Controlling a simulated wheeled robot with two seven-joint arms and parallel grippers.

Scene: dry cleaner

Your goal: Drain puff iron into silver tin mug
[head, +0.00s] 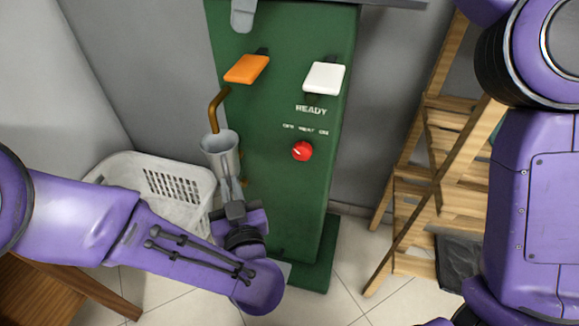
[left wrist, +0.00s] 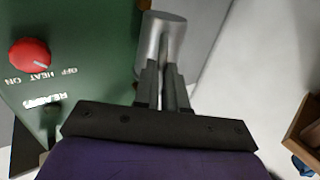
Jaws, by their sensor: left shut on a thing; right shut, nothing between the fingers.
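The silver tin mug (head: 220,158) is upright, with its open mouth right at the lower end of a bent brass pipe (head: 215,108) at the panel's left side. In the head view I cannot tell whether pipe and rim touch. My left gripper (head: 229,188) is shut on the mug from below; the left wrist view shows the mug (left wrist: 160,42) between its fingers (left wrist: 163,85). The puff iron's green panel (head: 285,135) carries an orange paddle (head: 246,68), a white paddle (head: 325,78) and a red knob (head: 302,151). My right gripper is not visible. The mug's inside is unclear.
A white laundry basket (head: 135,165) stands on the floor at the left, partly behind my left arm. A wooden stepped rack (head: 440,185) is right of the panel. A wooden table (head: 55,295) is at the lower left. Floor in front of the panel looks clear.

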